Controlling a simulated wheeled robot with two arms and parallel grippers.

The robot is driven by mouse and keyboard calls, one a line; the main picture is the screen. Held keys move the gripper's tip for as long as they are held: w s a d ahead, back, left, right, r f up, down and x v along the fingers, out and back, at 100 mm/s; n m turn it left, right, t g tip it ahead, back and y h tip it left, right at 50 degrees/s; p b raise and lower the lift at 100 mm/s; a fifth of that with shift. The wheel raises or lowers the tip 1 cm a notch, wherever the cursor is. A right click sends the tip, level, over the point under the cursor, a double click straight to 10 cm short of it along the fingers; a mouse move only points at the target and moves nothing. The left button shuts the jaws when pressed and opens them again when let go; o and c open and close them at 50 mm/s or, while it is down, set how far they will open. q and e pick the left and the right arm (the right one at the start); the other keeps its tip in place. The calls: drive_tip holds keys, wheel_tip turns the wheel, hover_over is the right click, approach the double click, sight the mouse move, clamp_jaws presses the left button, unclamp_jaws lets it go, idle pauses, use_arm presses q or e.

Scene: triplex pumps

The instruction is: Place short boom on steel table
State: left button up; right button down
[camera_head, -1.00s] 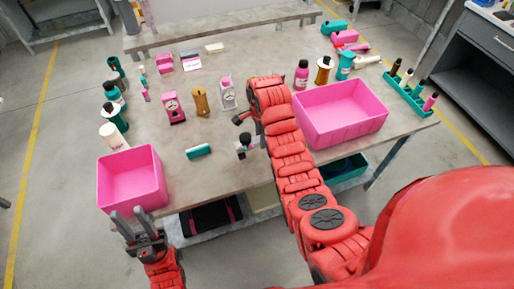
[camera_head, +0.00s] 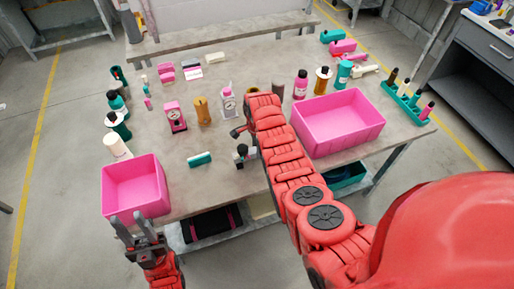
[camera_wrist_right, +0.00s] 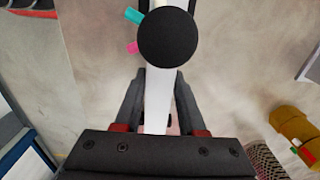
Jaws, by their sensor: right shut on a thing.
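My right gripper (camera_head: 237,132) reaches over the grey-topped table (camera_head: 235,185), close to its near middle, mostly hidden by my own red arm in the head view. In the right wrist view, my right gripper's fingers are shut on a white bar with a black round end (camera_wrist_right: 168,37); I cannot tell for sure whether it is the short boom. Its lower part is hidden between the fingers. My left gripper (camera_head: 134,222) is open and empty, in front of the table below the left pink bin.
Pink bins stand at the left (camera_head: 135,185) and right (camera_head: 340,120) of the table. A teal block (camera_head: 199,160) and a small dark device (camera_head: 243,153) are near the front.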

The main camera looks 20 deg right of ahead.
drive_tip(key=shift+f, duration=0.1)
drive_tip(key=c, duration=0.5)
unclamp_jaws()
